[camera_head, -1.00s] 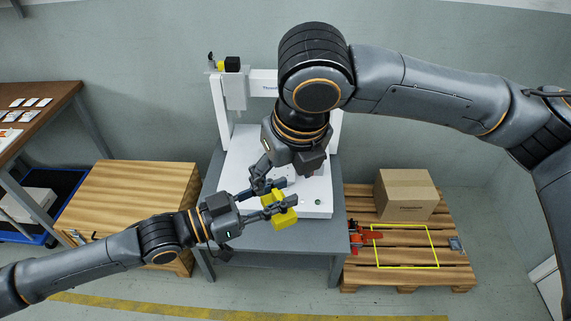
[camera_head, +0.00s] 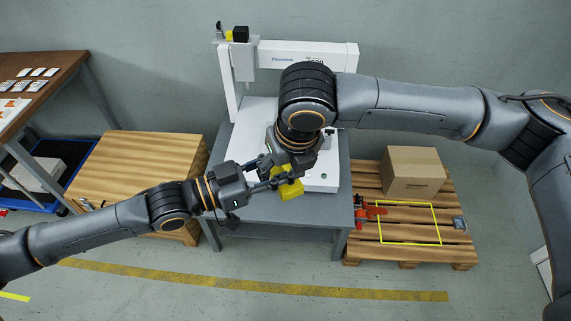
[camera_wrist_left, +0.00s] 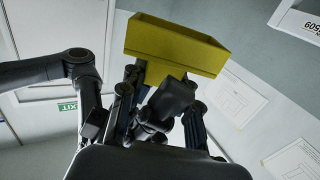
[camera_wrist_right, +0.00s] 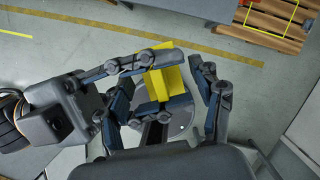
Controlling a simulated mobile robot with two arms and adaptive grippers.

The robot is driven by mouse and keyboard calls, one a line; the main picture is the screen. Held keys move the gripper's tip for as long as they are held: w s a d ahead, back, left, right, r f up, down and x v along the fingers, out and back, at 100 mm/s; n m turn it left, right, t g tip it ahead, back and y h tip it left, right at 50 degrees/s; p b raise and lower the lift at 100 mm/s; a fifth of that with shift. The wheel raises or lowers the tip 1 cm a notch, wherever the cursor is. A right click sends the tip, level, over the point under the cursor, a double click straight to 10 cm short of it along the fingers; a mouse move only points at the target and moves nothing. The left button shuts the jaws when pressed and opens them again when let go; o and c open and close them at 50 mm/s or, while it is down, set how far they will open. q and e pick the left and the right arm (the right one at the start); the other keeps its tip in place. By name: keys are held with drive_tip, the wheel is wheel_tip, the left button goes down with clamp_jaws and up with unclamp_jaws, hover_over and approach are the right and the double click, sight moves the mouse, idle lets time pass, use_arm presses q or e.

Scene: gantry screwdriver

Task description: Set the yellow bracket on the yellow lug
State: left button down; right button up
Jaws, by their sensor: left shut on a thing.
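The yellow bracket (camera_head: 290,189) is held in the air in front of the gantry machine. In the left wrist view the bracket (camera_wrist_left: 176,46) shows a trough-like top and a narrower part below. My left gripper (camera_head: 274,181) is shut on it. My right gripper (camera_head: 276,168) is just above and beside the bracket. In the right wrist view its fingers (camera_wrist_right: 166,100) are apart, with the bracket (camera_wrist_right: 164,75) showing between them. A small yellow piece (camera_head: 229,36) shows at the gantry's upper left; I cannot tell whether it is the yellow lug.
The white gantry machine (camera_head: 307,57) stands on a grey table (camera_head: 262,218). A wooden block table (camera_head: 130,165) is at left. A pallet (camera_head: 405,254) at right holds a cardboard box (camera_head: 412,172), a red tool (camera_head: 365,212) and a yellow outlined area (camera_head: 408,243).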

drive_tip(key=c, duration=1)
use_arm(q)
drive_tip(key=c, duration=0.9)
unclamp_jaws()
use_arm(e)
drive_tip(key=shift+o, duration=0.2)
use_arm(q)
drive_tip(key=shift+o, duration=0.2)
